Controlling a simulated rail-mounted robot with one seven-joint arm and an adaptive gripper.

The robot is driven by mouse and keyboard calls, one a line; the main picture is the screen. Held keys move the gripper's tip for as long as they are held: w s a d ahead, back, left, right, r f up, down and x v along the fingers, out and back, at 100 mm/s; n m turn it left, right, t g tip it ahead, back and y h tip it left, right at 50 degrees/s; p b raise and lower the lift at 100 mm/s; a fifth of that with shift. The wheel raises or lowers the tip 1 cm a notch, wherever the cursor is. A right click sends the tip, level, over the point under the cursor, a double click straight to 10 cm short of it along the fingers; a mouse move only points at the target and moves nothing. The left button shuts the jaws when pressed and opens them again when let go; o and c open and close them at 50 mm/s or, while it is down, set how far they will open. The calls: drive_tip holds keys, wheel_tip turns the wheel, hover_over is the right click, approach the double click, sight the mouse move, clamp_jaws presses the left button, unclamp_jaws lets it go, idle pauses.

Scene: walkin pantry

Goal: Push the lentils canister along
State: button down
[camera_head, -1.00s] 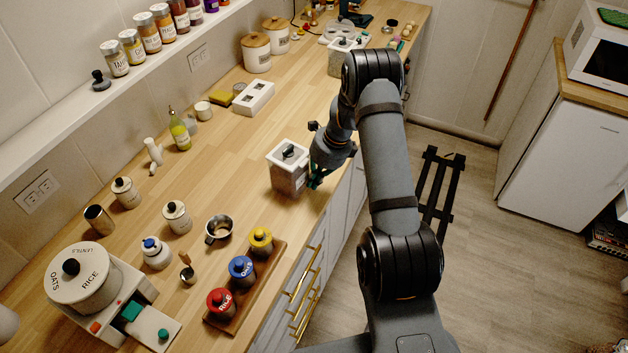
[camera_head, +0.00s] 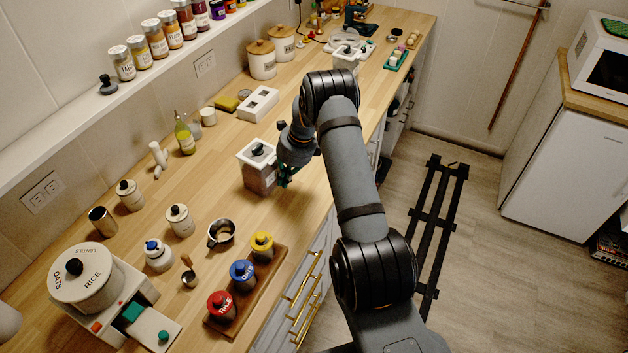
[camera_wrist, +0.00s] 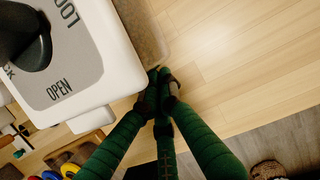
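A square clear canister (camera_head: 261,178) with a white lid and dark knob stands upright on the wooden counter, with brownish contents. I take it for the lentils canister; no lentils label is readable on it. In the wrist view its lid (camera_wrist: 120,62) fills the upper left, with "OPEN" and part of "LOCK" printed around the dark knob. My gripper (camera_head: 286,177) is low on the canister's right side, toward the counter's front edge. Its green fingers (camera_wrist: 160,82) come together at the tips with nothing between them, touching or very near the canister's side wall.
A white two-slot box (camera_head: 258,104) stands behind the canister, and a green-yellow bottle (camera_head: 184,136) to its left. A steel cup (camera_head: 221,234) and a wooden rack (camera_head: 237,312) of colored-lid jars stand nearer the camera. Bare counter lies left of the canister.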

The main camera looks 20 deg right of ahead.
drive_tip(key=s+d, duration=0.1)
drive_tip(key=s+d+b, duration=0.1)
drive_tip(key=d, duration=0.1)
drive_tip(key=shift+d+r+b, duration=0.1)
drive_tip(key=shift+d+b, duration=0.2)
drive_tip(key=b+v, duration=0.2)
drive_tip(key=v, duration=0.7)
drive_tip(key=shift+r, duration=0.4)
drive_tip(key=shift+s+f, duration=0.1)
drive_tip(key=shift+f, duration=0.05)
drive_tip(key=p+x, duration=0.2)
drive_tip(key=x, duration=0.6)
drive_tip(key=shift+a+f+p, duration=0.15)
drive_tip(key=shift+f+p, duration=0.1)
drive_tip(key=shift+p, duration=0.05)
drive_tip(key=w+a, duration=0.1)
drive_tip(key=w+a+f+p, duration=0.1)
drive_tip(key=a, duration=0.1)
drive_tip(key=shift+f, duration=0.1)
drive_tip(key=shift+w+a, duration=0.2)
drive_tip(key=shift+a, duration=0.05)
drive_tip(key=shift+s+d, duration=0.1)
drive_tip(key=shift+d, duration=0.15)
drive_tip(key=shift+a, duration=0.2)
